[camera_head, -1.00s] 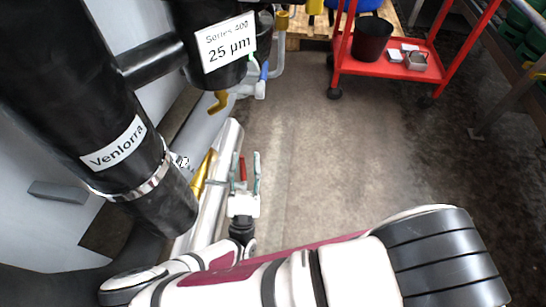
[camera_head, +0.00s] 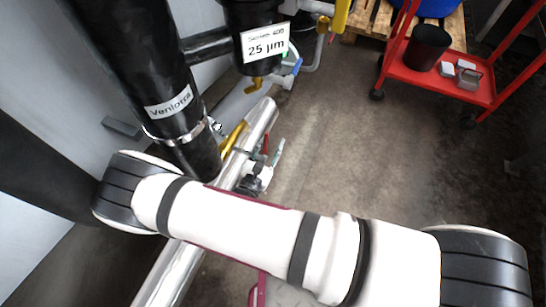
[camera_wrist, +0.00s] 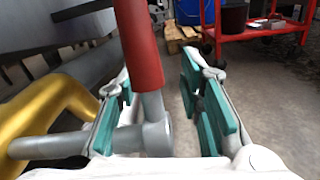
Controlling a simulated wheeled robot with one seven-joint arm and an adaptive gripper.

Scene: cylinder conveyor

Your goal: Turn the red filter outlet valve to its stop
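The red valve handle (camera_wrist: 140,45) stands up between the two teal-padded fingers of my gripper (camera_wrist: 163,95) in the wrist view. It is closer to the left finger, with a clear gap to the right finger. Its grey lever end and pivot (camera_wrist: 155,130) show below the red sleeve. My gripper is open. In the head view the red handle (camera_head: 265,144) is a small strip beside my gripper (camera_head: 270,155), next to the shiny pipe. The valve body is mostly hidden there.
A yellow-gold pipe part (camera_wrist: 45,110) lies close to the left finger. The black filter housing (camera_head: 150,75) labelled Venlorra and the silver pipe (camera_head: 165,280) stand to the left. A red cart (camera_head: 440,85) is at the back right. The floor between is clear.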

